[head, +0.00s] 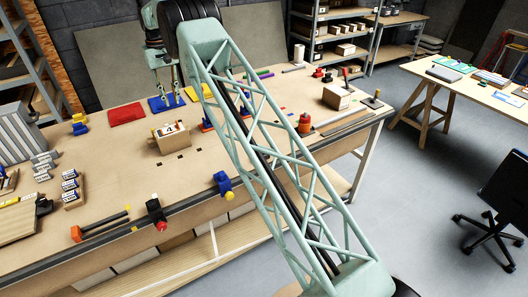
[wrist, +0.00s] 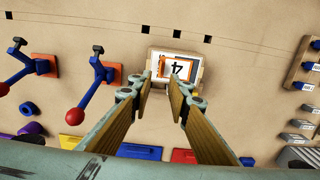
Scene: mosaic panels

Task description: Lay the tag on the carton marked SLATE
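My gripper (head: 167,100) is over the back of the bench, near the blue panel. In the wrist view its two fingers (wrist: 160,86) stand apart with nothing visible between them. Just beyond the fingertips is a small cardboard box (wrist: 154,52) with a white card marked 4 and an orange edge (wrist: 177,69) on top. In the head view this box (head: 173,146) and card (head: 169,129) are in front of my gripper. Another carton (head: 337,97) sits at the right of the bench. I cannot read SLATE anywhere, and cannot tell whether the card is the tag.
Red (head: 126,114), blue (head: 166,103) and yellow panels lie along the back of the bench. Small labelled blocks (head: 70,187) stand at the left. Blue clamps with red knobs (wrist: 85,100) stand beside the box in the wrist view.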

